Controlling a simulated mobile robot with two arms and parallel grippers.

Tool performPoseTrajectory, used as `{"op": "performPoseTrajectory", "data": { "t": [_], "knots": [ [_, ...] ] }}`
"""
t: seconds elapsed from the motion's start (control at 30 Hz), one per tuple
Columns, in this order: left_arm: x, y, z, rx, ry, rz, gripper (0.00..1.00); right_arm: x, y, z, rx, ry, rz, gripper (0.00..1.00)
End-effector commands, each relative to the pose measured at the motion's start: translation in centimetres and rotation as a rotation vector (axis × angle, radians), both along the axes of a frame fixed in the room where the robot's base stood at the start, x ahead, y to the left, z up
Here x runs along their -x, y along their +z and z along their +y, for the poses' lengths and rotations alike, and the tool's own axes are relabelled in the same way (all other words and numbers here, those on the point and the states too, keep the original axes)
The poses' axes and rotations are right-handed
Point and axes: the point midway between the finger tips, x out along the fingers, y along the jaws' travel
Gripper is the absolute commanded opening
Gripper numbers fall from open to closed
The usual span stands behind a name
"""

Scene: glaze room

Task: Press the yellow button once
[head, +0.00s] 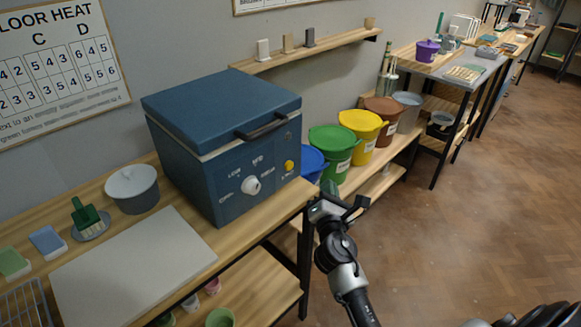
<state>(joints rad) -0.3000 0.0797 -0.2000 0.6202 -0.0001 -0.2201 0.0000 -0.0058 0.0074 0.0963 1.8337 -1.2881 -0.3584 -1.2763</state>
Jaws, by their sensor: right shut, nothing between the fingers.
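The yellow button (289,166) is a small round knob on the right part of the front panel of a blue box-shaped kiln (224,125). A white dial (251,186) with lettering around it sits to its left on the same panel. My right gripper (343,200) is in front of the bench edge, to the right of and below the button, and clear of it. Its fingers are shut with nothing between them. The button is in plain sight. My left gripper does not show.
A grey-white board (134,268), a lidded grey pot (133,189) and a green brush (86,214) are on the wooden bench left of the kiln. Blue, green (335,149), yellow (361,135) and brown buckets stand on a low shelf behind my gripper. The floor at right is open.

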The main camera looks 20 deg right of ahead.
Motion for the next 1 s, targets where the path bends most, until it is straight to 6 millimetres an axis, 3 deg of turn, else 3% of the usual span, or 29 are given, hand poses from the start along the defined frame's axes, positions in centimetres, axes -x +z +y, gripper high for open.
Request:
{"op": "performPoseTrajectory", "data": {
  "t": [0.33,0.8,1.0],
  "knots": [
    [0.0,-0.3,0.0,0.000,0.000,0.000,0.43,-0.9,-0.1,0.3,-0.005,0.001,-0.001,0.00],
    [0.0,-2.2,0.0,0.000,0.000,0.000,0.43,-6.8,-0.3,2.5,-0.005,0.002,-0.001,0.00],
    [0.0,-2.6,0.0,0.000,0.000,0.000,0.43,-8.0,-0.2,2.9,-0.005,0.003,0.000,0.00]
  ]
}}
